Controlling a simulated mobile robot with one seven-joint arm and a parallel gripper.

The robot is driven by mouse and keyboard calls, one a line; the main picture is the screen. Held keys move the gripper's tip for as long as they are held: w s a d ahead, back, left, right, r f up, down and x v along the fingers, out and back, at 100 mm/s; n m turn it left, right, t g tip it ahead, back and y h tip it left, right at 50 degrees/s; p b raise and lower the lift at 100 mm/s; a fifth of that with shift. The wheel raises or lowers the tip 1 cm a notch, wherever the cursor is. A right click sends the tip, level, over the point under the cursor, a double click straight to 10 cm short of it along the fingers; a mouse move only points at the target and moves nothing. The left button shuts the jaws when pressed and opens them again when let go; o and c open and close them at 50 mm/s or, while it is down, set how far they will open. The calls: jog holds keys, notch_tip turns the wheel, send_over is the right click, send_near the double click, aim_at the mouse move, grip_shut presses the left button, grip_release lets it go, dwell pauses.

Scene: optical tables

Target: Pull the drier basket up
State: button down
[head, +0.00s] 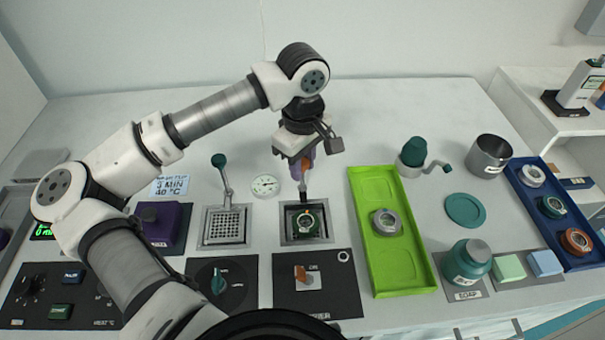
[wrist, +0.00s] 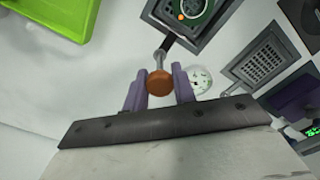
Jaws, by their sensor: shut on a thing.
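The drier basket (head: 289,219) is at the dark square well in the middle of the table, with a round green-rimmed part (head: 306,223) in it. A thin upright handle rises from it to an orange-brown knob (wrist: 159,82). My gripper (head: 303,167) is above the well, its purple fingers shut on that knob. The wrist view shows the knob between the two fingertips, with the handle running to the basket and the green-rimmed part (wrist: 190,10). The basket's lower part is hidden inside the well, and I cannot tell its exact height.
A grated square drain (head: 224,226) stands left of the well, with a teal-knobbed lever behind it. A green tray (head: 380,270) holding a grey ring part (head: 386,222) lies close on the right. A panel with an orange-white switch (head: 308,278) is in front.

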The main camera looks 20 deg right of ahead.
jog(key=shift+w+r, duration=0.1)
jog(key=shift+r, duration=1.25)
jog(key=c, duration=1.1)
grip_release()
jog(key=shift+r, duration=0.1)
jog(key=shift+c, duration=0.2)
notch_tip(320, 180, up, 14)
jog(key=b, duration=0.2)
jog(key=shift+f, duration=0.2)
